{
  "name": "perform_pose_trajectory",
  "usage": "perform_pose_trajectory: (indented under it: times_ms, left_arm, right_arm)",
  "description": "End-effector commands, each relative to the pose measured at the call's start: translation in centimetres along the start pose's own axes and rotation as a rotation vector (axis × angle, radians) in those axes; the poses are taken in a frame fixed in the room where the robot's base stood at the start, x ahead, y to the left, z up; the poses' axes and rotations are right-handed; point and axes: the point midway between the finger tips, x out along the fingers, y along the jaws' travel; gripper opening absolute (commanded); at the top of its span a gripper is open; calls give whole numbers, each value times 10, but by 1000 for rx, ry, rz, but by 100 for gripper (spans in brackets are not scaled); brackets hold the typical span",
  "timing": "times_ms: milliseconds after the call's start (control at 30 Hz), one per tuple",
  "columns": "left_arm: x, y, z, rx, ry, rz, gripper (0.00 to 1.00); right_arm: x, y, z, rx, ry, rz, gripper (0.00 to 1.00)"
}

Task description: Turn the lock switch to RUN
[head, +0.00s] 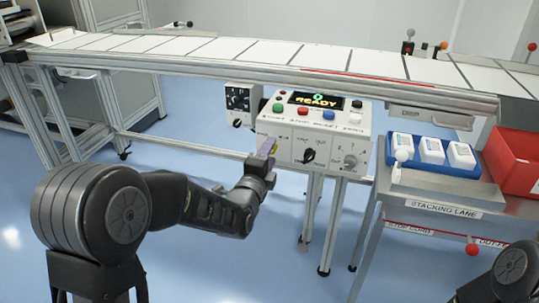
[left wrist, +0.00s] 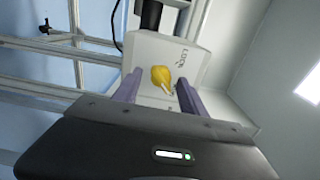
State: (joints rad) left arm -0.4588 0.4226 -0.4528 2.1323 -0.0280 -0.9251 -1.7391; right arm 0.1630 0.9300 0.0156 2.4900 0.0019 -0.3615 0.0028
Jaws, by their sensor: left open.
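The yellow lock switch (left wrist: 161,75) shows in the left wrist view as a rounded knob with a pale pointer on a white panel (left wrist: 200,62). Part of a LOCK label reads beside it; the other lettering is too small to read. My left gripper (left wrist: 160,82) is open, with one purple-grey finger on each side of the knob in the picture. I cannot tell whether either finger touches it. In the head view my left gripper (head: 266,148) is at the left side of the control console (head: 325,150), and the lock switch cannot be made out there.
The console carries coloured buttons, a READY display (head: 317,101) and black and grey knobs. A small control box (head: 243,98) hangs to its left. The conveyor (head: 240,50) runs behind. A blue tray (head: 445,165) with white packs and a red bin (head: 515,160) stand at right.

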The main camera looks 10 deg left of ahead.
Motion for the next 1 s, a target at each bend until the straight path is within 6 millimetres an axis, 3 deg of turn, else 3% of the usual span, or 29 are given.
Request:
perform_pose_trajectory:
  times_ms: [167, 533, 1000]
  left_arm:
    - [-15, -2, 0, -2, 0, -1, 50]
    - [-71, 0, 0, 0, 0, 3, 50]
    - [-77, 1, 0, 1, 0, 2, 50]
  right_arm:
    - [-3, -2, 1, -1, -2, -1, 62]
    - [-11, -7, 4, -5, -9, -4, 62]
    - [-11, -7, 4, -5, -9, -4, 62]
